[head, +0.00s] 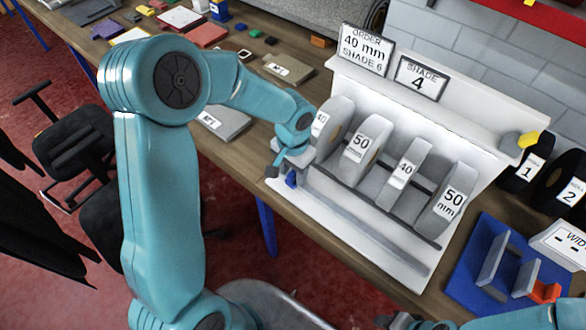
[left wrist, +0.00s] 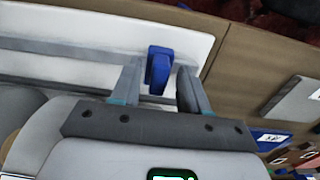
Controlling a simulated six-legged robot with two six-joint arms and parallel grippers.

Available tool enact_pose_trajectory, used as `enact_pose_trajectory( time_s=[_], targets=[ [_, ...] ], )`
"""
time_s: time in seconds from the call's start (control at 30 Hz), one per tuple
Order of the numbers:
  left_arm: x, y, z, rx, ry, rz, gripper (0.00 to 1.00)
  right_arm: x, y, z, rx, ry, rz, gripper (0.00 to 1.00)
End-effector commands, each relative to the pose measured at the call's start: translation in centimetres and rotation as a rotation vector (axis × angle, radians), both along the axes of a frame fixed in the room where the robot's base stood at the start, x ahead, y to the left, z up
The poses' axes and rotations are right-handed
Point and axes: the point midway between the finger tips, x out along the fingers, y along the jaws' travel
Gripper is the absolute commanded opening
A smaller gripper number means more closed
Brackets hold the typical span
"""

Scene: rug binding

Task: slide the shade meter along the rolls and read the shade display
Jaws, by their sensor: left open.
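The white stand (head: 378,232) holds a row of grey rolls: 40 (head: 335,120), 50 (head: 362,150), 40 (head: 405,178) and 50 mm (head: 450,205). A small blue block (head: 291,179), which looks like the shade meter, sits at the rail's left end. My left gripper (head: 284,166) is there, open; in the left wrist view the blue block (left wrist: 158,70) shows between the fingers, with visible gaps. The shade display (head: 420,78) reads SHADE 4. The order sign (head: 363,50) reads 40 mm, SHADE 6. My right arm shows only partly at the bottom edge; its jaws cannot be made out.
A yellow block (head: 528,139) is at the stand's right end. Black rolls 1 (head: 524,172) and 2 (head: 570,192) stand right of it. A blue base with grey plates (head: 492,258) lies front right. Sample plates, one a grey plate (head: 222,121), lie on the wooden table at left.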

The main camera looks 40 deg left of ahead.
Motion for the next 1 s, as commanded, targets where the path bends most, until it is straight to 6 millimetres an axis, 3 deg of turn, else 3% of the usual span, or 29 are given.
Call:
enact_pose_trajectory(
  time_s=[0.03,0.13,0.17,0.4,0.57,0.77,1.0],
  targets=[
    [0.0,0.0,0.0,0.000,0.000,0.000,0.38,0.0,0.0,0.0,0.000,0.000,0.000,0.43],
    [0.0,0.0,0.0,0.000,0.000,0.000,0.06,0.0,0.0,0.0,0.000,0.000,0.000,0.43],
    [0.0,0.0,0.0,0.000,0.000,0.000,0.00,0.0,0.0,0.0,0.000,0.000,0.000,0.43],
    [0.0,-0.2,-0.1,0.000,-0.001,-0.002,0.00,0.0,0.0,-0.1,0.000,0.000,0.000,0.43],
    [-0.1,-1.7,-0.3,0.000,-0.002,-0.005,0.00,0.0,0.0,-1.1,0.000,0.000,0.000,0.43],
    [-0.5,-6.4,-0.6,0.000,-0.001,-0.010,0.00,0.0,0.0,-3.3,0.000,0.000,0.000,0.43],
    [-1.1,-13.4,-0.5,0.001,0.000,-0.010,0.00,0.0,0.0,-5.4,0.000,0.000,0.000,0.43]
  ],
)
